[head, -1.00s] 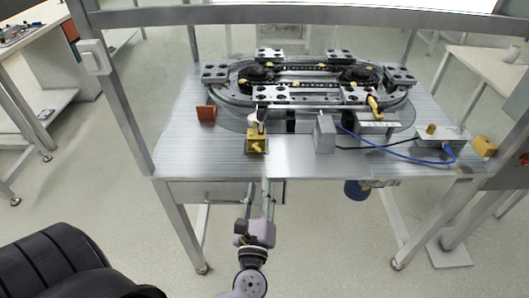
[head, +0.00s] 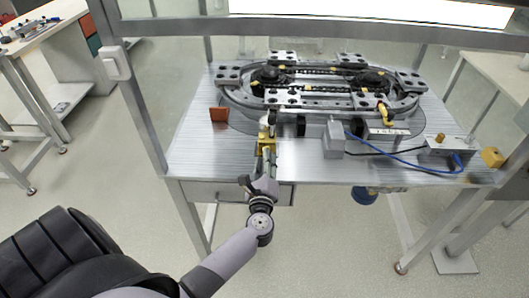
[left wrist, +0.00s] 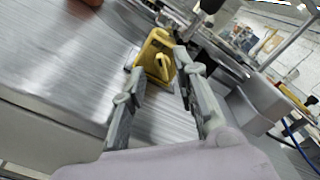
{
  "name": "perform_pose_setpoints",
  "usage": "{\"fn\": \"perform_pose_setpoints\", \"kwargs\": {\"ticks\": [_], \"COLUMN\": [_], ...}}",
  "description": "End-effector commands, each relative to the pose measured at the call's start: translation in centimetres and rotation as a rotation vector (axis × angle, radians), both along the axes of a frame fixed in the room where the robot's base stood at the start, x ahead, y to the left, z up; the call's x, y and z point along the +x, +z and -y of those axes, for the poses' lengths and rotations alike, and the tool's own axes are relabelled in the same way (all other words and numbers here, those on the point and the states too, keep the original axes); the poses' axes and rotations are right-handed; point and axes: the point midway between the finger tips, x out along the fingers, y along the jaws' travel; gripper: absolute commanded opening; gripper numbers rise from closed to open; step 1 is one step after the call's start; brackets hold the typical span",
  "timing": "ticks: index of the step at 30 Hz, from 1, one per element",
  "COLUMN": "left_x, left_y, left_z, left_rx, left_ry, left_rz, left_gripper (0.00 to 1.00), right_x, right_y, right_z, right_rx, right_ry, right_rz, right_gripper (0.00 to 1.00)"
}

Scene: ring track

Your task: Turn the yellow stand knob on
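The yellow stand (head: 267,141) is near the front edge of the metal table, with a pale part on top. It also shows in the left wrist view (left wrist: 151,48), with its small yellow knob (left wrist: 163,68) facing my gripper. My left gripper (head: 266,158) is in front of the stand and partly hides it in the head view. In the left wrist view its two fingers are spread, with the stand and knob seen between and just beyond the tips. I cannot tell whether the fingertips touch the knob. My right gripper is not in view.
The oval ring track (head: 320,88) fills the back of the table (head: 200,160). An orange-brown block (head: 219,115) is left of the stand. A grey box (head: 334,140) is to its right. A blue cable (head: 405,155) runs to a control box (head: 447,152) farther right.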

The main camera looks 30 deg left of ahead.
Motion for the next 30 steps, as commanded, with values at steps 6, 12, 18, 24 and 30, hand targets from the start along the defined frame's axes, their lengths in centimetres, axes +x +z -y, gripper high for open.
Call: {"fn": "perform_pose_setpoints", "kwargs": {"ticks": [6,12,18,24,30], "left_x": [2.1,2.5,2.5,2.5,2.5], "left_y": [0.0,0.0,0.0,0.0,0.0], "left_z": [-1.3,-1.5,-1.5,-1.5,-1.5], "left_rx": [0.001,0.000,0.001,0.001,0.001], "left_ry": [-0.001,-0.001,-0.001,-0.001,-0.001], "left_rz": [-0.001,0.000,-0.001,-0.001,-0.001], "left_gripper": [0.28,0.28,0.25,0.12,0.00], "right_x": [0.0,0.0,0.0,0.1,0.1], "right_y": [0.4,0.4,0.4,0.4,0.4], "right_z": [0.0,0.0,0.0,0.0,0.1], "right_rx": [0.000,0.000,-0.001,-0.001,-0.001], "right_ry": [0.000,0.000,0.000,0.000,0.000], "right_rz": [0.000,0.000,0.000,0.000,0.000], "right_gripper": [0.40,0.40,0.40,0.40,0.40]}}
